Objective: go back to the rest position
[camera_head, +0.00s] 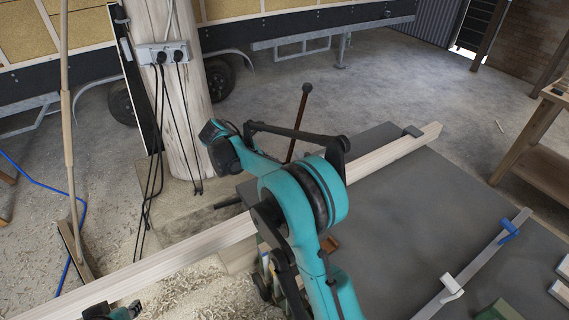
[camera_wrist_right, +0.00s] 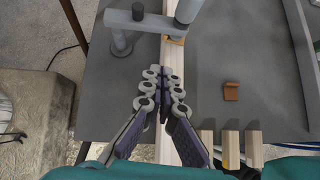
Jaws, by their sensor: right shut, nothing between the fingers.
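My right gripper (camera_wrist_right: 163,78) shows in the right wrist view with its fingers together and nothing between them. It is over a long pale wooden beam (camera_wrist_right: 172,55) on the grey bench top; I cannot tell the exact gap. In the head view my teal right arm crosses the middle and hides part of the beam (camera_head: 375,160) and bench (camera_head: 400,220). The right gripper's fingertips are hidden there. A small dark and teal part of my left arm shows at the bottom left edge; its gripper is not visible.
A grey clamp (camera_wrist_right: 145,24) holds the beam. A small brown block (camera_wrist_right: 231,91) and several short wood pieces (camera_wrist_right: 230,148) lie right of the beam. A bar clamp (camera_head: 470,270) lies on the bench's right. A wooden post (camera_head: 170,90) stands behind.

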